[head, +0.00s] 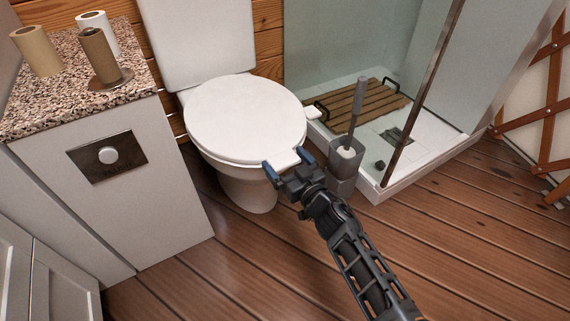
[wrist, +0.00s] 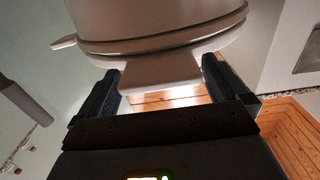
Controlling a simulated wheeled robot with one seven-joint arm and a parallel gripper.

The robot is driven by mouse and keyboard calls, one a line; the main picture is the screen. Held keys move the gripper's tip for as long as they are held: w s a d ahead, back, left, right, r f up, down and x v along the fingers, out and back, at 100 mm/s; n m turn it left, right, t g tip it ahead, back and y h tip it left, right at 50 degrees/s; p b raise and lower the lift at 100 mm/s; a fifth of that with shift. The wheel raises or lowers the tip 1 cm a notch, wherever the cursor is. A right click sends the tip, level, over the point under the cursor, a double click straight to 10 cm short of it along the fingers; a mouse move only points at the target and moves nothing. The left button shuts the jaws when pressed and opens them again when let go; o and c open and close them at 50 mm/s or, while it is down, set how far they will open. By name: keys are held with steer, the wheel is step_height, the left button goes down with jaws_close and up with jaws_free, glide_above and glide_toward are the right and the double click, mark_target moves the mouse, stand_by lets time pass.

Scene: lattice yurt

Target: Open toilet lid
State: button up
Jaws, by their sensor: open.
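The white toilet lid (head: 245,115) is down flat over the bowl (head: 248,188), in front of the tank (head: 197,45). A pale tab (wrist: 160,75) sticks out from the front edge of the lid or seat; I cannot tell which. My gripper (head: 287,164) is at that front right edge, its blue-tipped fingers apart. In the wrist view, the open fingers (wrist: 160,88) stand on either side of the tab, with a gap visible at each side. The rounded lid and seat edge (wrist: 165,40) fills the top of that view.
A toilet brush in a grey holder (head: 345,155) stands close to the right of my gripper. The shower tray (head: 373,190) with a wooden mat (head: 365,103) lies beyond. A cabinet (head: 155,195) with rolls on top is at left. The plank floor in front is clear.

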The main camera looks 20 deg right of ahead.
steer(key=shift+w+a, duration=0.1)
steer(key=shift+w, duration=0.3)
steer(key=shift+c, duration=0.4)
steer(key=shift+r, duration=0.1)
steer(key=c, duration=1.1)
